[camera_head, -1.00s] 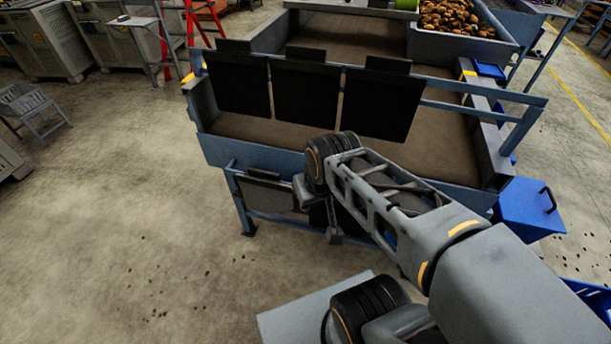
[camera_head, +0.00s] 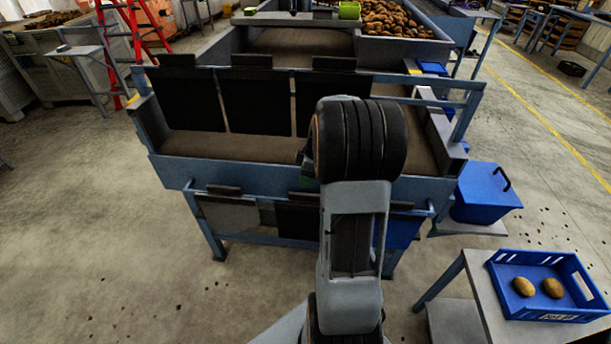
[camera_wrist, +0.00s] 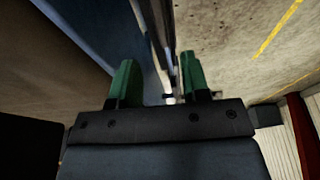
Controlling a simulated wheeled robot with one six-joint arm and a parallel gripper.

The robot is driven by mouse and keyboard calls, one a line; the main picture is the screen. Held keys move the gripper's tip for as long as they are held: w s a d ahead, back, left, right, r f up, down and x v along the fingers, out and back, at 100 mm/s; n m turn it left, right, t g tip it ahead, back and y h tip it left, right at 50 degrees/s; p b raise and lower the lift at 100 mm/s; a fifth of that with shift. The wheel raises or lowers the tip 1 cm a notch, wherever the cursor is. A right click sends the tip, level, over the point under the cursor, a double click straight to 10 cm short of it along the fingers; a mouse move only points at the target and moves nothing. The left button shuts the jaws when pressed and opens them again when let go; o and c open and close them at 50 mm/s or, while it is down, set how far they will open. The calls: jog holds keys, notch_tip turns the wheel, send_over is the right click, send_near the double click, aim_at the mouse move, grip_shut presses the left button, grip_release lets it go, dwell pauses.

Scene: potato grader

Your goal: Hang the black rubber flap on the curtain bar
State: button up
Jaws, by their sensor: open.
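Three black flaps, left (camera_head: 178,95), middle (camera_head: 254,98) and right (camera_head: 315,95), hang by their top strips on the upper bar (camera_head: 430,78) of the blue frame. Below the belt, a second row shows a grey panel (camera_head: 228,215) with a black top strip and a black flap (camera_head: 292,222) to its right. I cannot tell which flap is the task's. My gripper (camera_wrist: 159,62) is open, with two green fingers apart and nothing visible between them. In the head view it is mostly hidden behind my arm, at the front of the frame.
A blue lidded bin (camera_head: 483,195) stands right of the frame. A blue crate (camera_head: 545,312) with two potatoes sits on a side table (camera_head: 470,285) at lower right. Potatoes fill a bay (camera_head: 395,20) at the back. A red ladder (camera_head: 150,45) stands back left. The left floor is mostly clear.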

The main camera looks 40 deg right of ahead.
aim_at(307, 194)
jog(key=shift+f+b, duration=3.7)
jog(key=shift+f, duration=1.2)
jog(key=shift+c, duration=0.4)
grip_shut()
jog(key=shift+r, duration=0.15)
jog(key=shift+r, duration=0.1)
jog(key=shift+r+p, duration=1.3)
jog(key=shift+r, duration=0.7)
jog(key=s+a+b, duration=0.2)
jog(key=s+a, duration=0.5)
jog(key=shift+f, duration=0.15)
jog(key=shift+s, duration=0.1)
